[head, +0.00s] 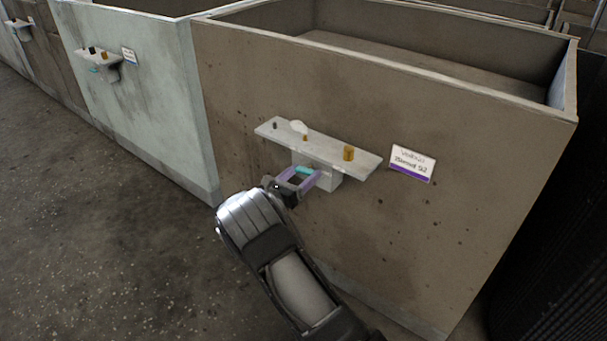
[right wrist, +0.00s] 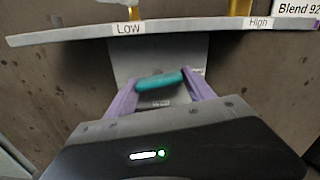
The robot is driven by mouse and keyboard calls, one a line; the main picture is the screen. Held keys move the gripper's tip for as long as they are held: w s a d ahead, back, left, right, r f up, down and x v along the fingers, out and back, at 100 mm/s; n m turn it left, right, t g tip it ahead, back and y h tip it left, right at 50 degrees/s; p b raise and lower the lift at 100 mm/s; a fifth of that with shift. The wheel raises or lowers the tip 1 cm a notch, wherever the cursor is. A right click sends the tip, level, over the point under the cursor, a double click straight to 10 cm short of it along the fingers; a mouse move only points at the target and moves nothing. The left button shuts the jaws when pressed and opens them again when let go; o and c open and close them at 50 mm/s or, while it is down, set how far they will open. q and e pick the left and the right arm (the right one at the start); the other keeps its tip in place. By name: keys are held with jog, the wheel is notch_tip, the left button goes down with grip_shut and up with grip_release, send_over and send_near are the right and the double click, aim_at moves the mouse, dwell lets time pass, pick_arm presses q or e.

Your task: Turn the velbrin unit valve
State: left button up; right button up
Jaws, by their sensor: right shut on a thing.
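The velbrin unit is the brown housing (head: 260,90) with a white and purple label (head: 411,163); its small text is hard to read in the head view, and "Blend 92" shows in the right wrist view (right wrist: 297,9). Its valve has a teal handle (right wrist: 160,80) on a grey block (head: 330,180) under a shelf (head: 325,148). The handle lies nearly level in the right wrist view, its right end slightly higher. My right gripper (head: 303,177) has its purple fingers shut on the handle, one at each end. My left gripper is not in view.
The shelf above my fingers carries small pegs, one a gold block (head: 348,153), and "Low" (right wrist: 128,28) and "High" (right wrist: 258,23) marks. A pale housing (head: 150,90) with a similar shelf (head: 98,58) stands to the left. The floor (head: 90,230) at left is clear.

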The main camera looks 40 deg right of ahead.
jog(key=shift+c, duration=1.4)
jog(key=shift+f+m+b, duration=0.15)
jog(key=shift+m+b, duration=0.6)
jog(key=shift+m, duration=0.35)
jog(key=o, duration=1.4)
jog(key=shift+a, duration=0.15)
